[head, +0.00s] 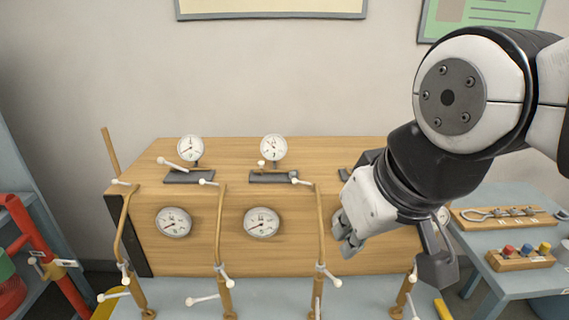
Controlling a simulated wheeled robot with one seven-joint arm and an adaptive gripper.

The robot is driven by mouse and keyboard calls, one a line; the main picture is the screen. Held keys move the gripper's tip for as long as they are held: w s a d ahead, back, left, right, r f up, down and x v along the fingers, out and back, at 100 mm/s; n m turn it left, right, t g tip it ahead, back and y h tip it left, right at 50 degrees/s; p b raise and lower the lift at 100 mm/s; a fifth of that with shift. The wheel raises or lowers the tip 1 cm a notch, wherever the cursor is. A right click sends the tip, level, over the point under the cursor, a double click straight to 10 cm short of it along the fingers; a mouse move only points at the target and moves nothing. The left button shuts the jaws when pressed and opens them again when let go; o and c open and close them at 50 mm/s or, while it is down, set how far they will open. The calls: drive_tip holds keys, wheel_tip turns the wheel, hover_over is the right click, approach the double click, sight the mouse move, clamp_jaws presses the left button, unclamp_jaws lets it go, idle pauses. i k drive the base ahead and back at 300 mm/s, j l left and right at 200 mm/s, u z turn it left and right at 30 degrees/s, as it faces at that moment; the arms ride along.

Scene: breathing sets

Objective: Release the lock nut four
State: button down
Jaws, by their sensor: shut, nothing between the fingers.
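A row of brass-coloured upright rods with white-tipped handles stands along the front of a wooden panel. The fourth rod from the left (404,290) is mostly hidden behind my gripper and wrist; only its lower part with white handle ends shows. I cannot make out its lock nut clearly. My gripper (347,240) is shut and empty, in front of the panel, above and left of the fourth rod's visible part. The third rod (320,225) is just left of the gripper, with a collar and white handle low down.
The first rod (126,235) and second rod (219,235) stand further left. Gauges (262,222) sit on the wooden panel (200,255). At right, a blue-grey table (520,285) holds a block with coloured knobs (525,257). A red-framed rack (65,285) is at left.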

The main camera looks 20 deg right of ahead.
sight(413, 279)
drive_tip(key=z, duration=1.05)
drive_tip(key=j, duration=0.2)
drive_tip(key=z, duration=0.05)
